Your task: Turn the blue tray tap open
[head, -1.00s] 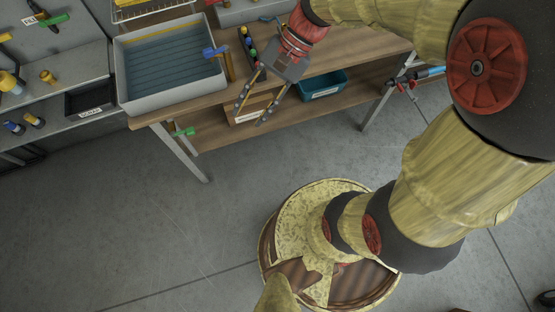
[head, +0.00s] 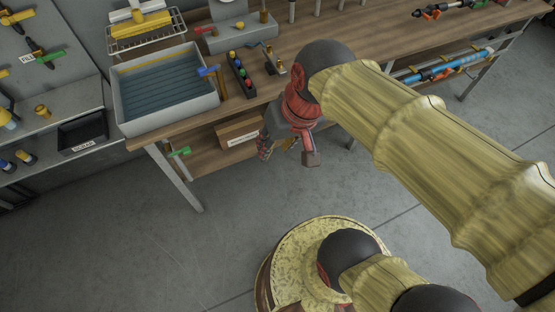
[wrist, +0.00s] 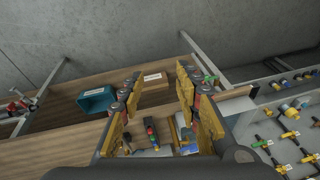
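The blue tray tap (head: 208,71) has a blue handle on a brass-coloured body at the right rim of the grey tray (head: 128,116). The tray stands on the left end of the wooden bench and has water-like blue-grey contents. In the head view my gripper (head: 286,147) hangs in front of the bench edge, to the right of the tap and lower in the picture, clear of it. In the wrist view my gripper (wrist: 158,92) has its two fingers wide apart with nothing between them. There the tap is not clearly visible, partly hidden behind the fingers.
A strip of coloured knobs (head: 242,76) and a brass fitting (head: 275,62) stand right of the tap. A green-handled valve (head: 180,152) sits below the tray. A teal bin (wrist: 96,99) lies on the lower shelf. Floor in front is clear.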

